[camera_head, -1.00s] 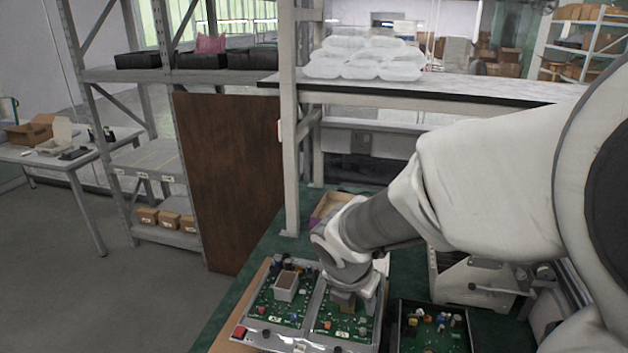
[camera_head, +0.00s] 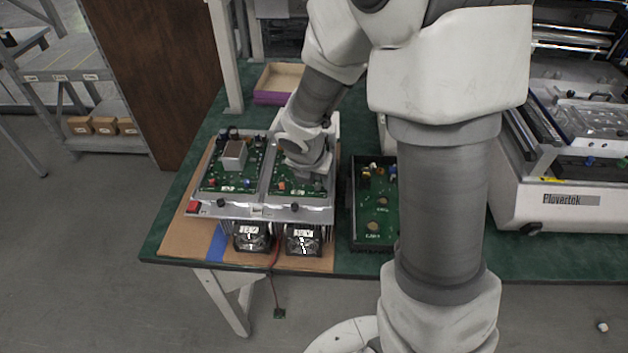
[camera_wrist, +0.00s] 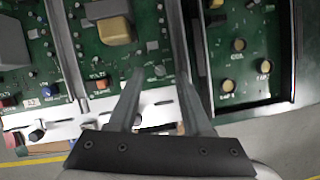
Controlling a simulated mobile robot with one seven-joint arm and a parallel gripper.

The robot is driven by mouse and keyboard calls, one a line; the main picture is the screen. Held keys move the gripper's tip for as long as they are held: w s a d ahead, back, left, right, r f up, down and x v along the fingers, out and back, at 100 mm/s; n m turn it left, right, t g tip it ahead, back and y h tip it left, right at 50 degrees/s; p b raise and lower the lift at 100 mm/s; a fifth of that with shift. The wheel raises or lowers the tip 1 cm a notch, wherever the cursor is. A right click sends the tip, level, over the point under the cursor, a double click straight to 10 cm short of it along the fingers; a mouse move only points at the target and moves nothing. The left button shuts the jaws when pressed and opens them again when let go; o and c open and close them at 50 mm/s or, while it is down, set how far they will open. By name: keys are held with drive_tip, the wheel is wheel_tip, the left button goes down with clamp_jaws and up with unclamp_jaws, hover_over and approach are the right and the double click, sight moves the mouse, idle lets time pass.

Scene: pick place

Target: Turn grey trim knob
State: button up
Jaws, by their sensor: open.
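My gripper (camera_wrist: 161,75) is open in the wrist view, its two fingers apart over the front part of a green circuit board (camera_wrist: 130,62). A small grey round part (camera_wrist: 160,71), which looks like the grey trim knob, shows between the fingertips. I cannot tell how far above it they are. Nothing is seen held. Another small grey part (camera_wrist: 152,45) sits just behind it. In the head view the board (camera_head: 284,184) lies in the right half of a metal housing (camera_head: 258,208); my wrist hides the fingertips and the knob.
A large tan-topped block (camera_wrist: 115,30) stands on the board behind the fingers. A black open box (camera_head: 352,215) with tan round parts stands close at right. A second board with a pale block (camera_head: 233,155) is at left. A wooden tray (camera_head: 279,78) lies behind.

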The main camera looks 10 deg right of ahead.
drive_tip(key=shift+w+d+f, duration=0.15)
drive_tip(key=shift+w+f, duration=0.1)
drive_tip(key=shift+f, duration=0.4)
clamp_jaws()
